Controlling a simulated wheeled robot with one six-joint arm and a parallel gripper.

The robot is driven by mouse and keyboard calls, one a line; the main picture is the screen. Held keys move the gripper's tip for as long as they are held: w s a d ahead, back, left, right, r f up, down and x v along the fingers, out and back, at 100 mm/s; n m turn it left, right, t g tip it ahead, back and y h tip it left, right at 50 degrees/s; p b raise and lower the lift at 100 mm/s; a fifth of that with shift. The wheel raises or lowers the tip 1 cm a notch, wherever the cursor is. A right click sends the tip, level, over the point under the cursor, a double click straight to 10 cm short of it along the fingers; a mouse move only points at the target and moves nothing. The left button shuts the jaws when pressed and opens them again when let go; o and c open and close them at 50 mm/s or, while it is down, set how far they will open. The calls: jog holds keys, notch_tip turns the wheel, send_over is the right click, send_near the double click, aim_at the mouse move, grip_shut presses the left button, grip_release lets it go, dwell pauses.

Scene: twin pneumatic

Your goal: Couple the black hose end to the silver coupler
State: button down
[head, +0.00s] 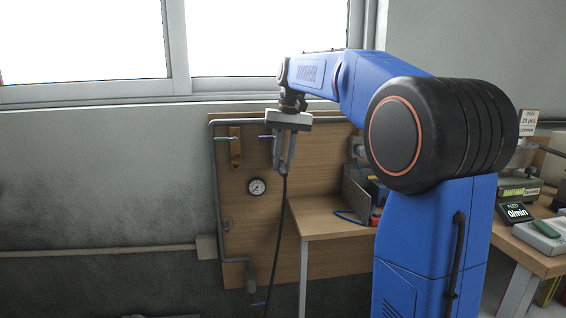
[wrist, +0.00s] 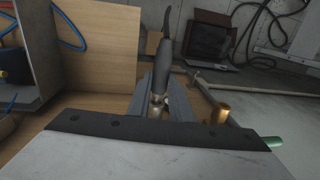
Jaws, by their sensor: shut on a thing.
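My gripper (head: 285,170) points down in front of the wooden board and is shut on the black hose end (wrist: 161,82). The black hose (head: 276,235) hangs down from the fingers in the head view. In the wrist view a pale metal piece (wrist: 157,106) sits between the fingers, in line with the hose end. I cannot tell whether it is the hose end's own tip or the silver coupler, or whether the two touch.
A brass coupler (wrist: 220,114) stands right of the fingers in the wrist view. A wooden table (head: 325,220) with a grey box (head: 357,190) stands close on the right.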

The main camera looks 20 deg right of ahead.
jog(key=shift+w+d, duration=0.15)
jog(key=shift+w, duration=0.25)
jog(key=c, duration=1.5)
grip_release()
jog(key=r, duration=0.5)
jog(key=d+r, duration=0.1)
jog(key=r, duration=0.5)
jog(key=d+r, duration=0.1)
jog(key=r, duration=0.5)
jog(key=shift+s+d+r, duration=0.1)
jog(key=shift+s+r, duration=0.05)
jog(key=shift+s, duration=0.15)
jog(key=s+a+f+n+t+h, duration=0.1)
jog(key=s+a+f, duration=0.2)
jog(key=s+f, duration=0.45)
jog(key=s+a+f+t, duration=0.1)
jog(key=s+a+f, duration=0.2)
jog(key=s+f, duration=1)
jog(key=f, duration=0.2)
jog(key=s+a+f+n+t, duration=0.1)
jog(key=s+f, duration=0.6)
jog(key=f, duration=0.2)
jog(key=s+a+f+n+t, duration=0.1)
jog(key=s+f, duration=0.5)
jog(key=f, duration=0.2)
jog(key=shift+s+f+h, duration=0.2)
jog(key=shift+f+h, duration=0.1)
